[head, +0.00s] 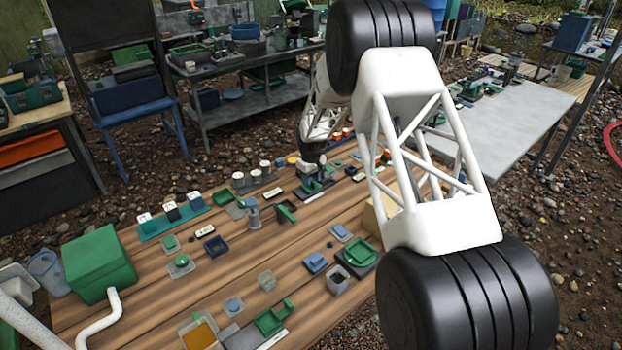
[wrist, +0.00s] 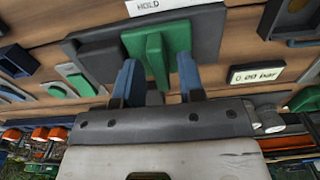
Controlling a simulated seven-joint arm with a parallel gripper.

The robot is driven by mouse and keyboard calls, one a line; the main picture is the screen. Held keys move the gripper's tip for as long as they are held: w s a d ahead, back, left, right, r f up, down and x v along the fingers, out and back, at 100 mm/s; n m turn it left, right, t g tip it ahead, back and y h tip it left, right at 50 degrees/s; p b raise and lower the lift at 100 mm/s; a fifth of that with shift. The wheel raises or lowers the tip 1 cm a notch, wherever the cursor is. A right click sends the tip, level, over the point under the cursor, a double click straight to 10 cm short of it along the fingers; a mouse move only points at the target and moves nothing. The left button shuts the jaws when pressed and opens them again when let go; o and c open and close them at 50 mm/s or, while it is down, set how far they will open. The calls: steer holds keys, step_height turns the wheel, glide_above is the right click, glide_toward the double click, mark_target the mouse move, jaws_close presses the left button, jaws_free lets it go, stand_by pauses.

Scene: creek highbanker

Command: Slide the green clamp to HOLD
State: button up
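The green clamp (wrist: 155,55) has an upright fin and sits on a dark grey slide base (wrist: 205,30). A white label reading HOLD (wrist: 157,5) lies beyond the base, at the top of the wrist view. My gripper (wrist: 157,68) is open, its two blue fingers on either side of the fin with gaps visible; I cannot tell whether either touches the green. In the head view the gripper end is small and dark above the green clamp (head: 312,186), partly hiding it. The white label (head: 315,197) there is too small to read.
A display reading 0.00 bar (wrist: 257,75) lies right of the clamp in the wrist view. The wooden bench (head: 150,275) holds several small fixtures and a green box (head: 97,262) at the left.

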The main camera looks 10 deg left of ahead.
jaws_close()
steer(key=shift+w+d, duration=0.1)
stand_by(0.3)
steer(key=shift+c, duration=1.9)
jaws_free()
steer(key=shift+w+d, duration=0.25)
steer(key=shift+d, duration=0.05)
steer(key=o, duration=0.4)
steer(key=shift+a, duration=0.1)
steer(key=shift+r, duration=0.15)
